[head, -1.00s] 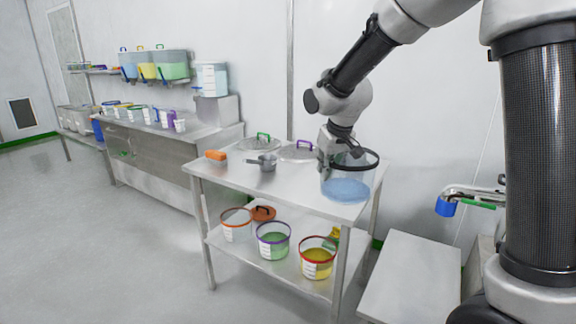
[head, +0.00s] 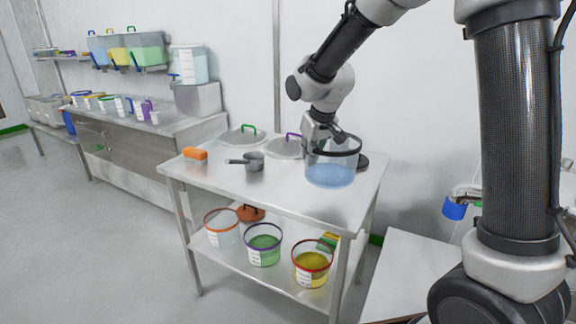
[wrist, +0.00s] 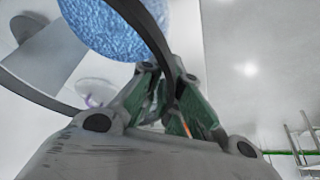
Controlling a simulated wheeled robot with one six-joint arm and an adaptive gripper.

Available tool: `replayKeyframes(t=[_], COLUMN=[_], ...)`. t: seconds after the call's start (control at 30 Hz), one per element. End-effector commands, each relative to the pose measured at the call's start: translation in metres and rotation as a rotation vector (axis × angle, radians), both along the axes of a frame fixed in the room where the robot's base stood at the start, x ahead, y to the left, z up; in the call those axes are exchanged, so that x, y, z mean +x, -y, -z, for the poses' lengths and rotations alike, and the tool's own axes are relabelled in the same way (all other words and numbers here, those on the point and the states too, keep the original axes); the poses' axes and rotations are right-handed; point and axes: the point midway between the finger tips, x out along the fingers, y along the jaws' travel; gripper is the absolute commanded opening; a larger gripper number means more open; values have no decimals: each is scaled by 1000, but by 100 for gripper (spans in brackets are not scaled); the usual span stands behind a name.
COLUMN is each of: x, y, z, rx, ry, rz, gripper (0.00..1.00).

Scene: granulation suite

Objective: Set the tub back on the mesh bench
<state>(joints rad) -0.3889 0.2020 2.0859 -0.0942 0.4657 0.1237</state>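The clear tub (head: 331,173) has a black rim and blue contents. It is upright over the right part of the steel bench top (head: 268,198); I cannot tell whether its base touches the top. In the wrist view the tub's blue grainy contents (wrist: 112,28) fill the upper part. The black rim (wrist: 155,38) runs down to the green-padded fingers (wrist: 163,100). The fingers partly hide where they grip.
A dark round lid (head: 364,161) lies right behind the tub. Tubs stand on the lower shelf (head: 225,255). A low bench (head: 410,270) is at right.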

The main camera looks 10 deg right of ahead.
Motion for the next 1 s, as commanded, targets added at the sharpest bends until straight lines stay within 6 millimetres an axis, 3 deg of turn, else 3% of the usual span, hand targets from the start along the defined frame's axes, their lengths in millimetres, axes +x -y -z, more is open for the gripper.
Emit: replayKeyframes(t=[0.13, 0.5, 0.93, 1.0], x=[-1, -1, 0, -1], y=[0, 1, 0, 0], z=[32, 80, 88, 88], rx=[-2, -1, -1, 0], ry=[-6, -4, -2, -1], rz=[0, 0, 0, 0], gripper=[0, 0, 0, 16])
